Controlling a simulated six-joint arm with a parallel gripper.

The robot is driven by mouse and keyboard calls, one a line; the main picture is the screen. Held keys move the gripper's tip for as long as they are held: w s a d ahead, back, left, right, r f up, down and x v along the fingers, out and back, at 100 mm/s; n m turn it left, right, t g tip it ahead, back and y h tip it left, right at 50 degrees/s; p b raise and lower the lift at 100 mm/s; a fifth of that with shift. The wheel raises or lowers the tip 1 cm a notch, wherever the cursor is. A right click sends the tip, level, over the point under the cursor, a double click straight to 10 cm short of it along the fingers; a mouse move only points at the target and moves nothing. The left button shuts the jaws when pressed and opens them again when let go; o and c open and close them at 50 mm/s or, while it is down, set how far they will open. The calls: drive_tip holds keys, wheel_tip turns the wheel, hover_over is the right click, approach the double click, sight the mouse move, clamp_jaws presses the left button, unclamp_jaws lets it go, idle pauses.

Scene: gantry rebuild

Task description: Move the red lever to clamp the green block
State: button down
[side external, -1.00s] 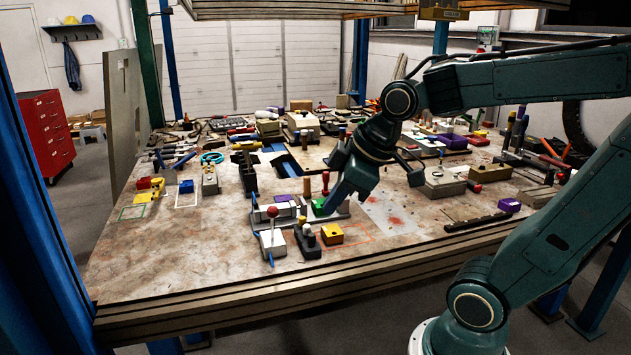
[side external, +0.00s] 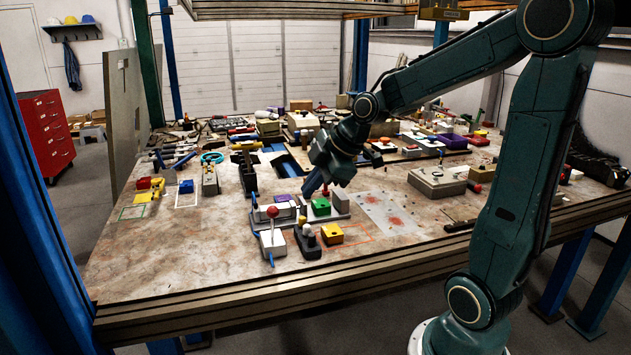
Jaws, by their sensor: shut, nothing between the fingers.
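The green block (side external: 321,207) sits in a grey fixture (side external: 341,214) near the middle front of the table. A small part of a red handle (side external: 325,190) shows just above the block; the rest is hidden behind my gripper. My gripper (side external: 307,194) is shut and empty. It points down and to the left, its tip just above and left of the green block, beside the red handle. Whether it touches the handle, and whether anything presses on the block, I cannot tell.
A red ball-knob lever (side external: 272,212) on a white box stands front left of the fixture. A dark toggle unit (side external: 306,242) and a yellow block (side external: 332,234) stand in front. A purple block (side external: 284,198) is on the left. The table's front left is clear.

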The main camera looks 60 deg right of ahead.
drive_tip(key=w+d+f, duration=0.1)
drive_tip(key=w+f, duration=0.7)
drive_tip(key=shift+w+d+f, duration=0.35)
drive_tip(key=shift+w+f, duration=0.05)
idle(0.4)
idle(0.5)
